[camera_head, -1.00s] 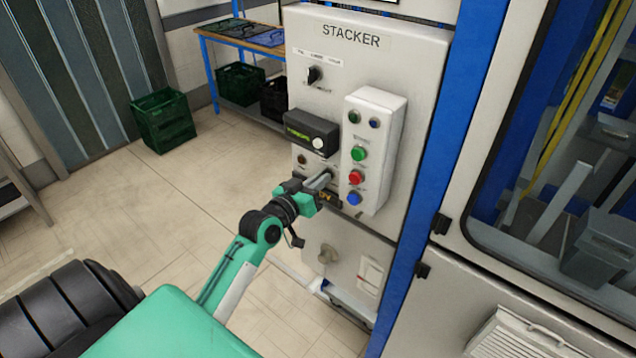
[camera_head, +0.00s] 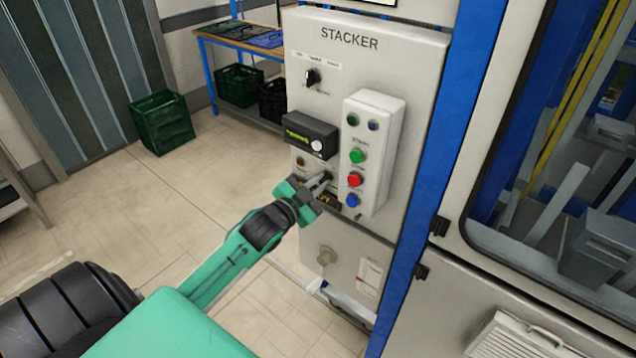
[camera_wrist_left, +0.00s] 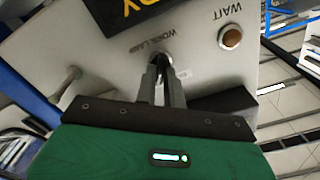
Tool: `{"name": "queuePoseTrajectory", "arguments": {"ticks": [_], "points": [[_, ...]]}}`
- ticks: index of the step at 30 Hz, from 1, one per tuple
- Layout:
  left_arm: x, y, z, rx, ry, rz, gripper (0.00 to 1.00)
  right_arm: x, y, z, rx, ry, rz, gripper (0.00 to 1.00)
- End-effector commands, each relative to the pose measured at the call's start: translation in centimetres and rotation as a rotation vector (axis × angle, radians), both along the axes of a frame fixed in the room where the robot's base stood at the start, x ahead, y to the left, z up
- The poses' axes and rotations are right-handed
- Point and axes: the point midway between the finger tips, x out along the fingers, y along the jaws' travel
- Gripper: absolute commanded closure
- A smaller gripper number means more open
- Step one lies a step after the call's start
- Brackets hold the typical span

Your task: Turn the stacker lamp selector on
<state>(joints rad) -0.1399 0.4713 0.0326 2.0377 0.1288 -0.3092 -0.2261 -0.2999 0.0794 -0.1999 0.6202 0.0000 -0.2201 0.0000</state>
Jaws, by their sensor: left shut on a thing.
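The lamp selector (camera_wrist_left: 163,60) is a small dark knob on the light grey stacker panel (camera_head: 418,60). In the left wrist view its label, partly readable as "WORK LA...", appears upside down. My left gripper (camera_head: 327,178) is at the lower part of the panel, shut on the selector. In the left wrist view the two grey fingers of my left gripper (camera_wrist_left: 162,72) stand on either side of the knob and hide much of it, so I cannot read its exact setting. My right gripper is not in view.
A raised button box (camera_head: 382,150) with green, red and blue buttons stands just right of the gripper. A black display box (camera_head: 311,134) juts out above it. An amber WAIT lamp (camera_wrist_left: 231,38) is close by. Open floor lies to the left.

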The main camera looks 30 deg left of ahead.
Motion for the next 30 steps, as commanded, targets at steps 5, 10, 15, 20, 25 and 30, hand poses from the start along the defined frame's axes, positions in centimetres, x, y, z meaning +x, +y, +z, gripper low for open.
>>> {"name": "queuePoseTrajectory", "arguments": {"ticks": [5,10,15,20,25,30], "points": [[0.01,-0.03,0.06,0.074,-0.008,0.0,1.0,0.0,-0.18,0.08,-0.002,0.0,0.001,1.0],[0.01,-0.06,0.05,0.112,-0.011,0.0,1.0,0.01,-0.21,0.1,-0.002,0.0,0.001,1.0],[0.01,-0.06,0.04,0.123,-0.012,0.0,1.0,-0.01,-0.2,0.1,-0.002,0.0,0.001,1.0],[0.01,-0.06,0.04,0.124,-0.012,0.0,1.0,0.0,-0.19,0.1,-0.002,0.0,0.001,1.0],[0.01,-0.06,0.04,0.123,-0.012,0.0,0.88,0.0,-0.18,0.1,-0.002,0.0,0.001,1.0],[0.01,-0.06,0.01,0.124,-0.011,0.0,0.68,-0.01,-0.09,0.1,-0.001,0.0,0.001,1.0]]}}
